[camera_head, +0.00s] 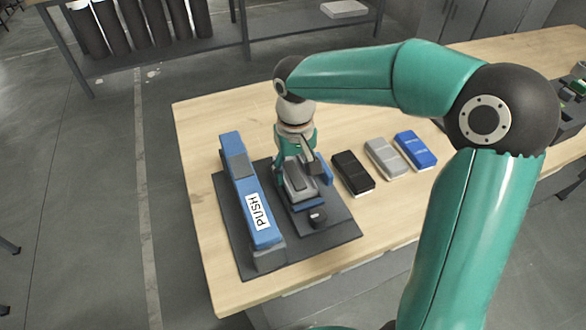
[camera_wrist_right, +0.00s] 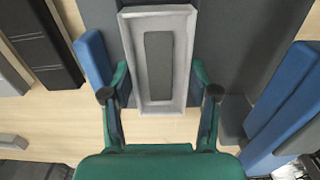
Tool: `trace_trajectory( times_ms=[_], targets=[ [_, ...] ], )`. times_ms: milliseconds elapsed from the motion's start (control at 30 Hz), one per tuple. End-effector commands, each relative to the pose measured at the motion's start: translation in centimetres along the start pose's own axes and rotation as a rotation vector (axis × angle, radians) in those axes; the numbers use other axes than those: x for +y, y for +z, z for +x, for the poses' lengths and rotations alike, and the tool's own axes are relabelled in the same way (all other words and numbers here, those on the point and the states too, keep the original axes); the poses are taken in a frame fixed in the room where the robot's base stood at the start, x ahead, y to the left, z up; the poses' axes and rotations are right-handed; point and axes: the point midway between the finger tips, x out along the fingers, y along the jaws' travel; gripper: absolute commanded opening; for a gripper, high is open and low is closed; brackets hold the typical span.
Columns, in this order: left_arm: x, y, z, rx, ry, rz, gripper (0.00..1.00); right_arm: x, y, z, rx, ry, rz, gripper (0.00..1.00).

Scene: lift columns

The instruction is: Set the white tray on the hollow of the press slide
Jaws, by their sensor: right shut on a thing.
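The white tray, a pale open tray with a dark grey panel in its floor, fills the top middle of the right wrist view (camera_wrist_right: 137,60). In the head view the tray (camera_head: 302,192) is at the press, over the blue slide (camera_head: 308,206). My right gripper (camera_head: 297,170) reaches down over the press and is shut on the tray. Its two fingers flank the tray's near end in the wrist view (camera_wrist_right: 160,95). The slide's hollow is hidden under the tray, and I cannot tell whether the tray rests in it. My left gripper is not in view.
The blue press lever (camera_head: 248,190) marked PUSH stands left of the tray on a dark base plate (camera_head: 335,228). A black knob (camera_head: 318,215) is in front of the slide. Black (camera_head: 352,172), grey (camera_head: 385,156) and blue (camera_head: 415,150) blocks lie to the right on the wooden table (camera_head: 205,120).

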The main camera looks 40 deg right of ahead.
Motion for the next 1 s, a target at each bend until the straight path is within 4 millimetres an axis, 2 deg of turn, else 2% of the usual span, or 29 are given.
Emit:
trace_trajectory(
  times_ms=[1000],
  targets=[
    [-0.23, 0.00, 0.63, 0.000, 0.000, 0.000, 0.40, -0.07, -0.03, 0.97, 0.000, 0.000, -0.001, 0.24]
  ],
)
